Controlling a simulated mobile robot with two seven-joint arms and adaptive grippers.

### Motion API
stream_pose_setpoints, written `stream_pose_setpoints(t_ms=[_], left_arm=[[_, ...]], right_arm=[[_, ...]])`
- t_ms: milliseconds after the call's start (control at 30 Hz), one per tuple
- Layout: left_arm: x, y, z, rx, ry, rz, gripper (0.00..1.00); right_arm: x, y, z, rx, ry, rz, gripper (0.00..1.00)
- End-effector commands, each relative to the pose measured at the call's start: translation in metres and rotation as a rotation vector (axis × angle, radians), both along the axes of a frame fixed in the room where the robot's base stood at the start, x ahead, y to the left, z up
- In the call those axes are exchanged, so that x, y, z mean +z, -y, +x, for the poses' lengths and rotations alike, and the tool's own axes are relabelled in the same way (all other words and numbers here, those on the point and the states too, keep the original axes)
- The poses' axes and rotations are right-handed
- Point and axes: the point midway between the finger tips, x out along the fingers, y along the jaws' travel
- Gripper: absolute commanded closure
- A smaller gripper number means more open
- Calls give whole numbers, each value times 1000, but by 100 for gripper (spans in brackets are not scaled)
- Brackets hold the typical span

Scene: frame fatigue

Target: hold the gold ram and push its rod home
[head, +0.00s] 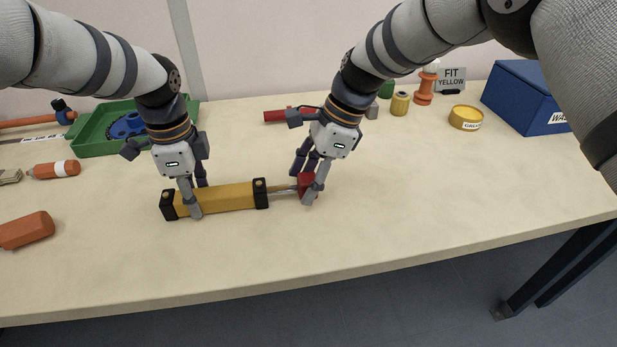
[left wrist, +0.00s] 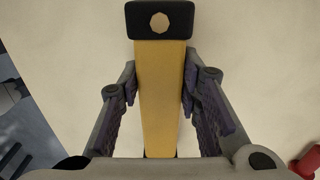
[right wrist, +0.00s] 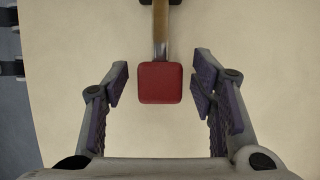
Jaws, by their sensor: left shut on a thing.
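The gold ram (head: 228,197) lies on the table with a black block at each end. Its grey rod (head: 284,189) sticks out to the right and ends in a red block (head: 306,182). My left gripper (head: 196,200) is shut on the gold body, with a finger on each side in the left wrist view (left wrist: 160,90). My right gripper (head: 309,187) is at the rod end. In the right wrist view its fingers (right wrist: 160,88) stand open, with the red block (right wrist: 160,83) between them and a gap on both sides.
A green tray (head: 92,143) with a blue wheel stands at the back left. Orange bottles (head: 56,169) lie at the left. A red cylinder (head: 276,116) lies behind the grippers. A yellow tin (head: 465,118) and a blue bin (head: 530,98) stand at the back right. The front right table is clear.

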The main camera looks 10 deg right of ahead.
Motion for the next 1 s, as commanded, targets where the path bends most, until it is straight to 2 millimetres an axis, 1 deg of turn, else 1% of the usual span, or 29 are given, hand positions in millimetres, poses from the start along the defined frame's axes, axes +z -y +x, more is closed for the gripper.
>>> stream_pose_setpoints(t_ms=[33, 133, 200, 267, 400, 500, 600, 733, 1000], left_arm=[[-4, 1, -3, 0, -11, -1, 100], [-5, 1, -3, 0, -11, -1, 100], [-5, 1, -3, 0, -11, -1, 100], [-5, 1, -3, 0, -11, -1, 100], [-5, 1, -3, 0, -11, -1, 100], [-5, 1, -3, 0, -11, -1, 100], [-5, 1, -3, 0, -11, -1, 100], [-5, 1, -3, 1, -11, -1, 100], [-5, 0, -3, 0, -12, -1, 100]], right_arm=[[-1, 0, 0, -1, -1, 0, 48], [0, 1, 0, -1, -1, -1, 48], [8, 4, 1, -1, 1, -1, 48], [20, 9, 1, -1, 3, 0, 48], [57, 24, 1, -2, 5, -1, 48], [80, 34, 0, -2, 3, 1, 48], [97, 41, -1, 0, 1, 0, 48], [109, 46, -1, 0, 0, 0, 48], [111, 47, -1, 0, 0, 0, 48]])
